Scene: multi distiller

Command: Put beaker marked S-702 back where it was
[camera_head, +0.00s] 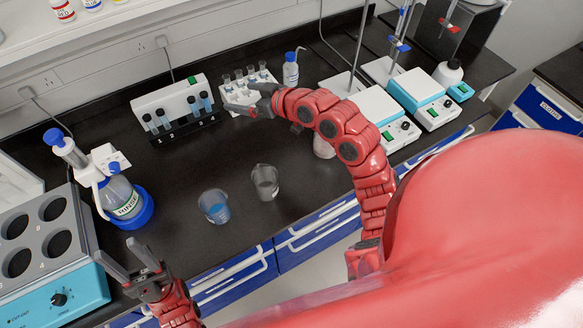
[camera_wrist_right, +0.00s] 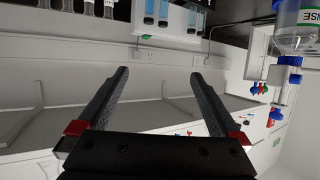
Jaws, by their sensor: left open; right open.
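Two clear beakers stand upright on the black bench: one with blue liquid (camera_head: 214,208) and, to its right, one that looks empty or grey inside (camera_head: 264,182). I cannot read the marking S-702 on either. A pale vessel (camera_head: 323,148) stands partly hidden behind my right arm. My left gripper (camera_head: 134,262) is open and empty near the front left edge, left of and nearer than the beakers. My right gripper (camera_head: 232,98) is open above the back of the bench, beyond the beakers; the right wrist view shows nothing between its fingers (camera_wrist_right: 160,75).
A white device with a vial rack (camera_head: 175,110) and a tube rack (camera_head: 246,88) stand at the back. A rinse bottle on a blue base (camera_head: 128,208) and a block heater (camera_head: 50,250) are left. Stirrer hotplates (camera_head: 385,112) stand right. The bench between is clear.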

